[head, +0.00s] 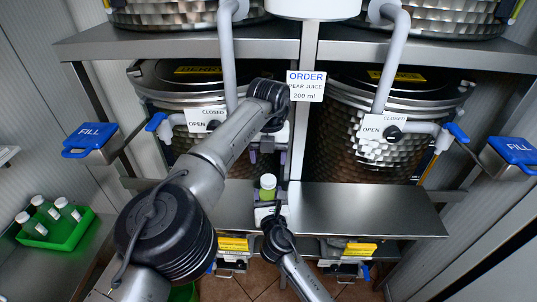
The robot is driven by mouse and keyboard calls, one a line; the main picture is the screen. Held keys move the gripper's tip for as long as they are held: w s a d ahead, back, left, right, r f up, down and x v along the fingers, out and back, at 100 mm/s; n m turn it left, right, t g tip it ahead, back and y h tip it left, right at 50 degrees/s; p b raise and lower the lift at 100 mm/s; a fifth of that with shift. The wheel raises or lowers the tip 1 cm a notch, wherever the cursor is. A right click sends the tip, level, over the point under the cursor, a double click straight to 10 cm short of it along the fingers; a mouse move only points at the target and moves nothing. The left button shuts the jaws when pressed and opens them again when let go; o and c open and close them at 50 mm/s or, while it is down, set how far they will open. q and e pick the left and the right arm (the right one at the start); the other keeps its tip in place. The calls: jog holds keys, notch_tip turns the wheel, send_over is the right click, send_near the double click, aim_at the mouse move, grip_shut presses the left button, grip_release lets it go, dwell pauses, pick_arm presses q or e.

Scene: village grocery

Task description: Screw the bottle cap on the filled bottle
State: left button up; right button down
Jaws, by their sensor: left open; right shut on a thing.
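A small bottle (267,194) with green contents stands upright at the middle, at the front of the steel shelf. Its top is a pale round disc; I cannot tell whether this is a seated cap or the bare neck. My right gripper (269,211) comes from below and is shut on the bottle's lower part, which it hides. My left gripper (268,158) is open, pointing down just above and behind the bottle in the picture, apart from its top. No cap shows between its fingers, which the arm partly hides.
A green crate (55,238) with several white-capped bottles stands at the left. Two hammered steel vats (350,140) with tap pipes stand behind, with blue FILL levers (90,138) at the sides. An ORDER sign (306,86) reads pear juice, 200 ml. The shelf's right part (370,208) is clear.

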aim_at(268, 179)
pick_arm(q)
jog(key=shift+f, duration=0.1)
dwell(0.3)
jog(key=shift+f, duration=3.9)
jog(key=shift+c, duration=0.4)
jog(key=c, duration=0.9)
jog(key=m, duration=0.4)
jog(key=shift+m, duration=0.4)
jog(key=o, duration=1)
jog(key=shift+o, duration=0.2)
